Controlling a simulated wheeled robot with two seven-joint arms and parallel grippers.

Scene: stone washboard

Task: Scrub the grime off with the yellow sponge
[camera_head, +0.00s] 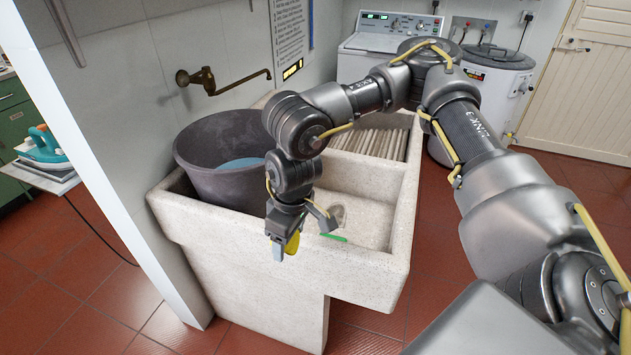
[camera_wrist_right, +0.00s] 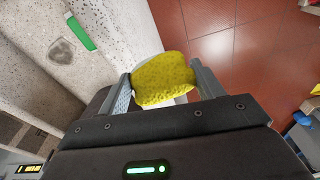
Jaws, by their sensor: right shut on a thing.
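The yellow sponge (camera_wrist_right: 163,80) is held between the two fingers of my right gripper (camera_wrist_right: 163,88) in the wrist view. In the head view my right gripper (camera_head: 287,243) hangs over the front rim of the stone washboard sink (camera_head: 268,260), and a bit of the yellow sponge (camera_head: 293,242) shows. A greyish grime patch (camera_wrist_right: 60,51) lies on the stone in the wrist view; in the head view a grey patch (camera_head: 338,214) shows beside the gripper. The sponge appears apart from the patch. My left gripper is not seen.
A green bar (camera_head: 333,237) lies on the sink near the patch. A dark tub (camera_head: 222,150) with blue contents stands at the sink's left. Ribbed washboard (camera_head: 368,142) fills the back. A brass tap (camera_head: 222,84) juts from the wall. Red floor (camera_head: 130,310) lies in front.

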